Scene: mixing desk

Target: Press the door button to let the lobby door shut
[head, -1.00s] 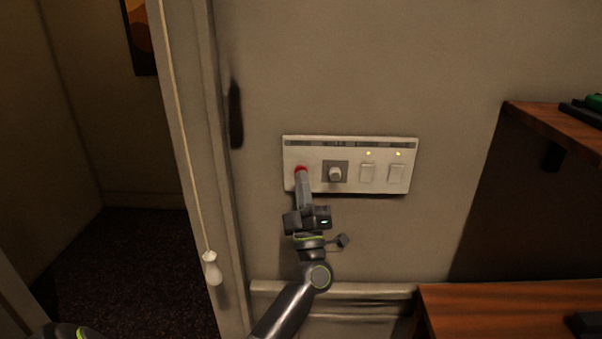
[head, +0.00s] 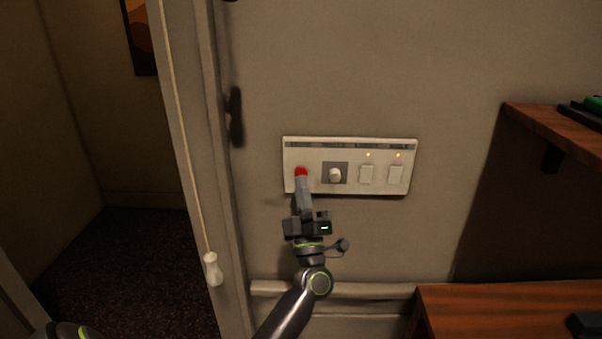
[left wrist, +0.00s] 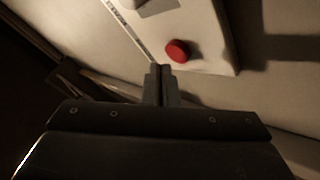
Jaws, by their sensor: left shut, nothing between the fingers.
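The red door button (head: 301,171) is at the left end of a pale wall panel (head: 320,188). In the left wrist view the round red button (left wrist: 177,50) stands out from the panel, just beyond my fingertips. My left gripper (head: 302,180) is shut and empty, its fingertips just below the button in the head view. In the left wrist view the closed fingers (left wrist: 160,70) appear apart from the button. The lobby doorway (head: 130,230) on the left stands open. My right gripper is not in view.
The panel also has a dark-plated knob (head: 335,174) and two white switches (head: 367,174) with small lights above. A pull cord with a white handle (head: 212,269) hangs by the door frame. Wooden shelves (head: 500,305) stand at the right.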

